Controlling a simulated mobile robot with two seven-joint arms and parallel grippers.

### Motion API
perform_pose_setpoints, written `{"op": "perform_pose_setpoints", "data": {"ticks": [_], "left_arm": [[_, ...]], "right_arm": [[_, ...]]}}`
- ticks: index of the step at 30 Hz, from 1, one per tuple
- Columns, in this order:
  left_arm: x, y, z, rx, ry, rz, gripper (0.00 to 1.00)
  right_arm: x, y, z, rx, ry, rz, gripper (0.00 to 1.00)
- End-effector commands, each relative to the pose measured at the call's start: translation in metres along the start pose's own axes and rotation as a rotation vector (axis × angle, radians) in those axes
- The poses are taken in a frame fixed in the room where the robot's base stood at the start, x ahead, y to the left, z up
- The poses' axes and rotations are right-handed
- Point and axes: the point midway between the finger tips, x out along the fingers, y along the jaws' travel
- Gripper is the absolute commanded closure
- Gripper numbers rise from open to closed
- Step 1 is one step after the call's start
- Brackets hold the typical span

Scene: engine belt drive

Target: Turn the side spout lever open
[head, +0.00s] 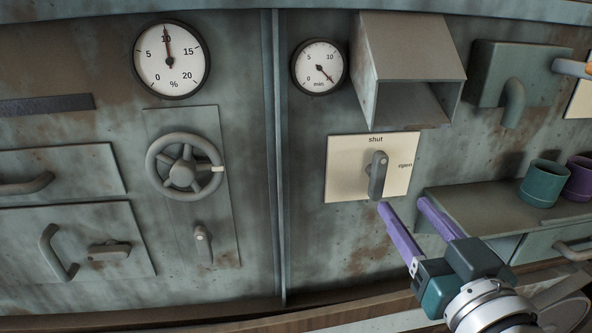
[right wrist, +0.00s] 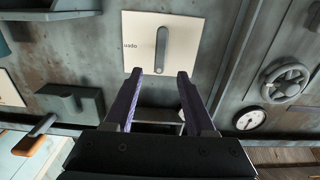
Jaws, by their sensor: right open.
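A grey lever (head: 378,176) stands nearly upright on a cream plate (head: 343,170), pointing at the word "shut"; "open" is printed to its right. The right wrist view shows the lever (right wrist: 161,50) and plate (right wrist: 190,28) upside down. My right gripper (head: 404,205) is open and empty, its purple fingers just below and right of the lever in the head view, apart from it in the picture. In the wrist view its fingertips (right wrist: 160,74) straddle the lever's line. A teal box with a curved spout (head: 514,100) has an orange-tipped handle (head: 572,68) at its side. My left gripper is out of view.
A grey chute hood (head: 410,55) juts out above the plate. A shelf (head: 470,207) with a teal cup (head: 545,183) and a purple cup (head: 580,178) stands close to the right of the gripper.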

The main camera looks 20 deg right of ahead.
Motion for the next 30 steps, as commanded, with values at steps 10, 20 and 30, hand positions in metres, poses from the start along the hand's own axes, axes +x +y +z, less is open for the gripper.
{"op": "perform_pose_setpoints", "data": {"ticks": [10,20,30], "left_arm": [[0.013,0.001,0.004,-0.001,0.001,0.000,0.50],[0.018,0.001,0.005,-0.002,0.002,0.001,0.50],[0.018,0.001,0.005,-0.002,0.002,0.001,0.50]], "right_arm": [[0.065,0.000,-0.001,0.001,0.003,-0.001,0.45],[0.091,0.000,-0.001,0.000,-0.001,-0.002,0.45],[0.091,-0.001,-0.001,0.000,-0.002,-0.002,0.60]]}}
